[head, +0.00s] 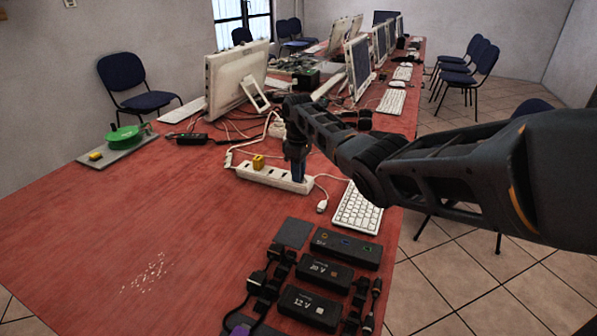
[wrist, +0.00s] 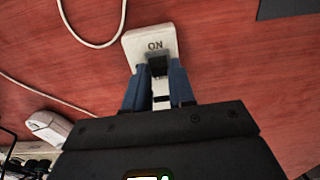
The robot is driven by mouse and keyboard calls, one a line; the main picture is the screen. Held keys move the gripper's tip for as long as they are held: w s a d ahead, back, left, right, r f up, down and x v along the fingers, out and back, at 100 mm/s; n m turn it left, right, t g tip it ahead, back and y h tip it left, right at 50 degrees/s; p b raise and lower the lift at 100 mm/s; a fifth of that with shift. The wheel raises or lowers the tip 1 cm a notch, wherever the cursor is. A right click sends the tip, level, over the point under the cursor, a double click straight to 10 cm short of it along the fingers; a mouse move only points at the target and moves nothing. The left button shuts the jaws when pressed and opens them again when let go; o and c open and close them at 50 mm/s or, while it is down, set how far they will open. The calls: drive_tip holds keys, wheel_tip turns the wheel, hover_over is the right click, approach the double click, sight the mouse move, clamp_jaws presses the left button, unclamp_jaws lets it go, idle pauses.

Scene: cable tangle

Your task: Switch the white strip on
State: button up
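The white strip (head: 268,179) lies on the red table, with a yellow plug (head: 258,162) in one of its sockets. My gripper (head: 298,178) points down at the strip's right end; in the head view its fingers hide that end. In the wrist view, the strip's end (wrist: 138,42) carries the word ON beside a dark switch (wrist: 157,64). My gripper (wrist: 157,80) has its two blue fingers apart, one on each side of the switch, with a gap between them. I cannot tell whether they touch the strip, or which way the switch is tipped.
A white keyboard (head: 358,208) lies right of the strip. Black power boxes (head: 310,307) and cables sit at the table's front right. Loose white cables (wrist: 92,44) run near the strip. Monitors (head: 236,80) stand behind. The table's left front is mostly clear.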

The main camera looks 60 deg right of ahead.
clamp_jaws()
drive_tip(key=p, duration=0.1)
drive_tip(key=t+p, duration=0.1)
drive_tip(key=shift+s+a+r+t+p, duration=0.1)
drive_tip(key=shift+s+r+t+p, duration=0.1)
drive_tip(key=shift+s+t+p, duration=0.15)
drive_tip(key=shift+s+f+t+p, duration=0.15)
drive_tip(key=shift+t+p, duration=0.25)
drive_tip(key=shift+t, duration=0.65)
drive_tip(key=shift+o, duration=2.3)
unclamp_jaws()
drive_tip(key=v, duration=0.7)
drive_tip(key=shift+d+r, duration=0.2)
drive_tip(key=shift+r, duration=0.15)
drive_tip(key=shift+s, duration=0.1)
